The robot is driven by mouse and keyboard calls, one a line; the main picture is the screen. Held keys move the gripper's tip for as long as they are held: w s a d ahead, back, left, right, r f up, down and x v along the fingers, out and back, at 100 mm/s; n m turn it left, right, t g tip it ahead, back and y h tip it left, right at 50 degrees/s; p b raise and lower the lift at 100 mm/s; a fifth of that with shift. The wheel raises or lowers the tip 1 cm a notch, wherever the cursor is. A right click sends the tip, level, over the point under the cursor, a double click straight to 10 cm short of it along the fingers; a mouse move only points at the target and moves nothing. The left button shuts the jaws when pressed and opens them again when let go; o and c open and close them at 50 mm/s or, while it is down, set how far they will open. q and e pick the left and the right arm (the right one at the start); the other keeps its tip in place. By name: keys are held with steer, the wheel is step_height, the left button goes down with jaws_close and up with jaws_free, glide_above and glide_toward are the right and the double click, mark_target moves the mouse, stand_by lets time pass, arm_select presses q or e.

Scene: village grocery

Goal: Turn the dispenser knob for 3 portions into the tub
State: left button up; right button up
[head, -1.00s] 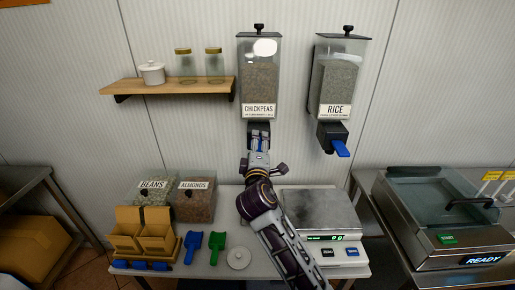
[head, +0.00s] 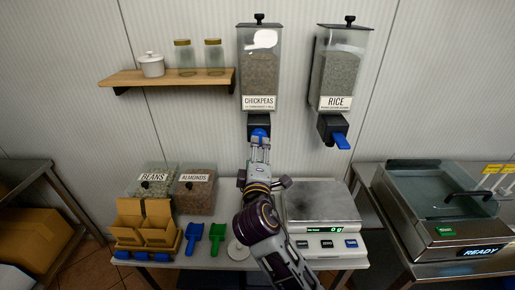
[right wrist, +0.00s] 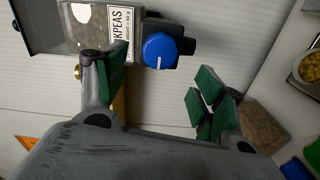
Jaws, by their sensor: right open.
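The chickpeas dispenser (head: 259,75) hangs on the wall, with its blue knob (head: 258,133) below the label. In the right wrist view the knob (right wrist: 160,50) shows face-on with a white mark on it. My right gripper (right wrist: 155,88) is open and empty. Its green-padded fingers stand apart, with the knob ahead of the gap and uncovered. In the head view the gripper (head: 260,143) is just below and in front of the knob. A tub (right wrist: 308,68) with yellow chickpeas shows at the wrist view's right edge; my arm hides it in the head view. My left gripper is not in view.
A rice dispenser (head: 340,75) hangs to the right. A scale (head: 320,203) reading 0 g, beans bin (head: 152,183), almonds bin (head: 196,190), blue scoop (head: 192,238), green scoop (head: 217,239) and white lid (head: 238,251) are on the counter. A shelf (head: 165,78) is upper left.

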steer(key=shift+s, duration=2.05)
steer(key=s+d+f+m+g+h, duration=0.1)
steer(key=d+f+m+g, duration=0.35)
steer(key=d+f, duration=0.5)
steer(key=s+d+f+m+g+y, duration=0.1)
steer(key=s+d+f+m+g, duration=0.5)
steer(key=s+f, duration=0.4)
steer(key=s+d+f+m+g, duration=0.4)
steer(key=s+d+f, duration=0.3)
steer(key=s+f, duration=0.35)
step_height(320, 180, down, 33)
steer(key=s+g, duration=0.1)
steer(key=s, duration=0.1)
steer(key=s+d+f, duration=0.2)
steer(key=s+f, duration=0.7)
steer(key=s, duration=0.2)
steer(key=s+d+f+g, duration=0.1)
steer(key=s+d+f, duration=0.1)
steer(key=s+f, duration=0.8)
steer(key=shift+s+d+f+n, duration=0.15)
steer(key=shift+s+f+n, duration=0.15)
steer(key=shift+s+n, duration=0.2)
